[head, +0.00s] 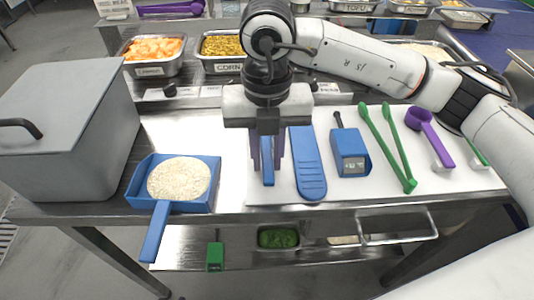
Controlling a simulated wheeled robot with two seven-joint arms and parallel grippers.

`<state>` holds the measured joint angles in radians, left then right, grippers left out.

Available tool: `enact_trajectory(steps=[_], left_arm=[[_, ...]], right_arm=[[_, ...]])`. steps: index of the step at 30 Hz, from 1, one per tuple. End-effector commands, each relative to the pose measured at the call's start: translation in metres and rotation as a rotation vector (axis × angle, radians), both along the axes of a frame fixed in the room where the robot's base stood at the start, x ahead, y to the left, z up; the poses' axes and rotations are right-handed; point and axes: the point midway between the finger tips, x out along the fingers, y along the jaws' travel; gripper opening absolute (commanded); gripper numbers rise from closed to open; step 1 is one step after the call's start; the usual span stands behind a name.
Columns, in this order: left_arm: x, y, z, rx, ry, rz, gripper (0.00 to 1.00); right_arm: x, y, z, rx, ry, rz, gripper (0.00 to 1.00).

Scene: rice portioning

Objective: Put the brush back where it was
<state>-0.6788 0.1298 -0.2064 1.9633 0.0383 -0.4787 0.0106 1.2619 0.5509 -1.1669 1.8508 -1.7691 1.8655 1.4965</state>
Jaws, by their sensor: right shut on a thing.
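My right gripper (267,152) comes down over the white board from above and is shut on a narrow blue thing that looks like the brush (268,173). The fingers hide much of it, and its bristles cannot be made out. It is over the board's left part; I cannot tell whether it touches the board. A longer, flat blue tool (308,165) lies close to its right. My left gripper is not in view.
A blue dustpan (155,230) holding rice sits left of the white board (385,190), its handle over the table's front edge. A blue block with a black handle (350,153), green tongs (390,150) and a purple scoop (430,135) lie right. A large grey box (70,130) stands left.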

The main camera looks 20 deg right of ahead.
Motion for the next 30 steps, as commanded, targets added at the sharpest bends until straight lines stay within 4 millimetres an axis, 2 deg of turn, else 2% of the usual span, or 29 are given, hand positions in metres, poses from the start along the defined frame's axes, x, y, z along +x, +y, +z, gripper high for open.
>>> enact_trajectory(steps=[1, 4, 12, 16, 20, 30], left_arm=[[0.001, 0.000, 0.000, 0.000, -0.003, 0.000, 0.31], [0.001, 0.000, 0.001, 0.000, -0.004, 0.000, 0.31], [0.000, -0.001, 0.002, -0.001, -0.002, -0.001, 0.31], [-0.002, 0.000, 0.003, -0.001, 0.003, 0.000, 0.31], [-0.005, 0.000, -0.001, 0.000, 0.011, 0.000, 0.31], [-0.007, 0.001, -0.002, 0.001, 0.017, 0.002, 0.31]], right_arm=[[0.000, 0.000, -0.001, 0.000, 0.000, 0.000, 0.23], [0.000, 0.000, -0.001, 0.000, 0.000, 0.000, 0.39], [0.000, 0.000, 0.000, 0.000, 0.000, 0.000, 0.39], [0.000, 0.000, 0.007, 0.001, -0.001, 0.000, 0.39], [0.001, 0.000, 0.028, 0.001, -0.004, -0.001, 0.39], [0.001, 0.000, 0.099, 0.001, -0.003, -0.001, 0.39]])
